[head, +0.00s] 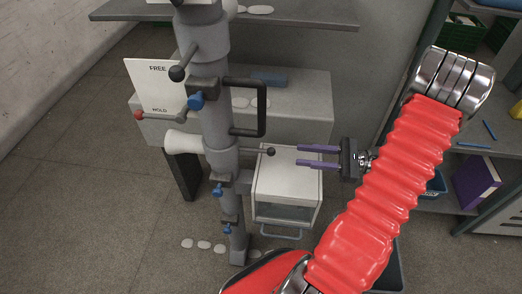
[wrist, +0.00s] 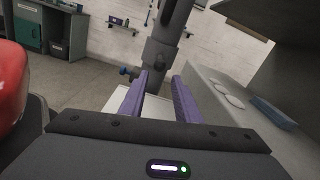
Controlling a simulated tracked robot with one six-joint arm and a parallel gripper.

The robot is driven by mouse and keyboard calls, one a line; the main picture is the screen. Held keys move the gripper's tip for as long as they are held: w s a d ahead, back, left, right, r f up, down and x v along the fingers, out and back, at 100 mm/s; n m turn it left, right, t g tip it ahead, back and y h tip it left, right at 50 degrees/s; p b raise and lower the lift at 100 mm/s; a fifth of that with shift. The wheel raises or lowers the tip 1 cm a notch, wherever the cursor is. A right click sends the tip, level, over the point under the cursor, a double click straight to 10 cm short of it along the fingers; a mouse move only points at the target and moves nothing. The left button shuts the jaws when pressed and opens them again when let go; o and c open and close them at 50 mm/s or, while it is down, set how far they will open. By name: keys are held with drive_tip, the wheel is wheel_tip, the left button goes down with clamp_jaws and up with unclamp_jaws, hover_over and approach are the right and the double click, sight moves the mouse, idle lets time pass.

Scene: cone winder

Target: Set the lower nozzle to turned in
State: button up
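A grey upright column (head: 217,125) of the winder stands left of centre in the head view; it also shows between my fingers in the wrist view (wrist: 161,48). Small blue fittings sit on it: an upper one (head: 196,101), a lower one (head: 217,190) and the lowest (head: 227,229). I cannot tell for sure which is the lower nozzle, or its setting. A blue fitting also shows left of the fingers in the wrist view (wrist: 125,71). My gripper (head: 299,155) is open and empty, its purple fingers pointing left at the column, apart from it, near a dark ball-ended lever (head: 270,151).
A white cone (head: 183,142) and a red-ended lever (head: 140,115) project left from the column. A dark looped handle (head: 262,108) projects right. A white-topped cabinet (head: 288,175) stands below my gripper. A FREE/HOLD plate (head: 154,86) is behind. Shelves (head: 470,150) stand at right.

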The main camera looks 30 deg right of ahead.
sight(266, 151)
drive_tip(key=x, duration=1.4)
drive_tip(key=shift+s, duration=0.1)
clamp_jaws()
idle(0.4)
